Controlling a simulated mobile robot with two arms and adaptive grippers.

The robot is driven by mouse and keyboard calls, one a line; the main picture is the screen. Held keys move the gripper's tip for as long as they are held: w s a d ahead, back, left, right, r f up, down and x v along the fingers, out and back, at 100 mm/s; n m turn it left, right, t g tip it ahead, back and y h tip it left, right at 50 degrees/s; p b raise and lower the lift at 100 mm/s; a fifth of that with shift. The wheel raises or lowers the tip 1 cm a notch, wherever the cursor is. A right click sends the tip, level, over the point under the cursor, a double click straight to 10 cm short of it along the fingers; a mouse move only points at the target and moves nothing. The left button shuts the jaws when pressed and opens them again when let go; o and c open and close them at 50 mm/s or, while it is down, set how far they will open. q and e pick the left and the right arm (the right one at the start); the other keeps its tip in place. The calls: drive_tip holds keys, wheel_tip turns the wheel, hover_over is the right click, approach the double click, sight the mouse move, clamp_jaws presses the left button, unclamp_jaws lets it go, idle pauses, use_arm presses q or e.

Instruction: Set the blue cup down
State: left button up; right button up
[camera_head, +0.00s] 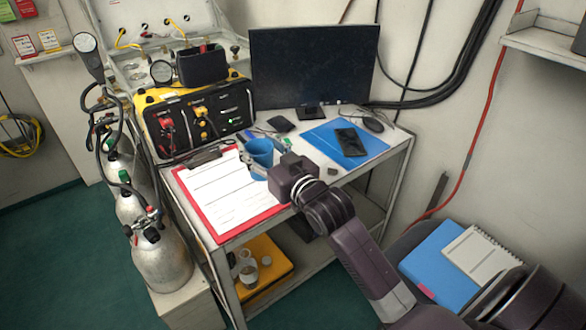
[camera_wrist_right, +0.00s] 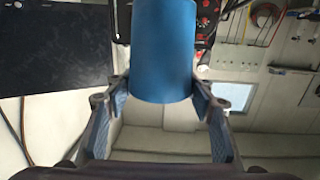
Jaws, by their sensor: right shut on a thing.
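The blue cup (camera_head: 260,150) is over the table beside the right edge of the red clipboard (camera_head: 234,236). My right gripper (camera_head: 264,158) is shut on the cup, with a finger on either side of it. In the right wrist view the cup (camera_wrist_right: 164,50) sits between the fingertips of the gripper (camera_wrist_right: 164,88). Whether the cup's base touches the table (camera_head: 310,197) cannot be told. My left gripper is not in view.
A blue mat (camera_head: 375,147) with a black phone (camera_head: 351,142) lies to the right of the cup. A monitor (camera_head: 312,65) and a yellow-and-black air panel (camera_head: 190,125) stand behind. Gas cylinders (camera_head: 160,262) stand at the left. A mouse (camera_head: 373,125) is at the back right.

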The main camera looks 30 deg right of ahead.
drive_tip(key=w+d+r+m+h+b, duration=0.1)
drive_tip(key=w+d+r+b, duration=0.2)
drive_tip(key=d, duration=0.4)
drive_tip(key=w+d+r+m+h, duration=0.1)
drive_tip(key=w+d+r+h, duration=0.1)
drive_tip(key=w+d+r, duration=0.4)
drive_tip(key=f, duration=0.6)
drive_tip(key=s+f, duration=0.1)
drive_tip(key=f, duration=0.6)
drive_tip(key=s+f, duration=0.1)
drive_tip(key=f, duration=0.6)
drive_tip(key=shift+d, duration=0.25)
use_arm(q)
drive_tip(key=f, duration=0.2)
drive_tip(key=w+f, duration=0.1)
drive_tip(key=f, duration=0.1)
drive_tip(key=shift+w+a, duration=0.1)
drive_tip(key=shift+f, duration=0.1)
use_arm(e)
drive_tip(key=shift+s, duration=0.1)
drive_tip(key=o, duration=1)
drive_tip(key=shift+f, duration=0.1)
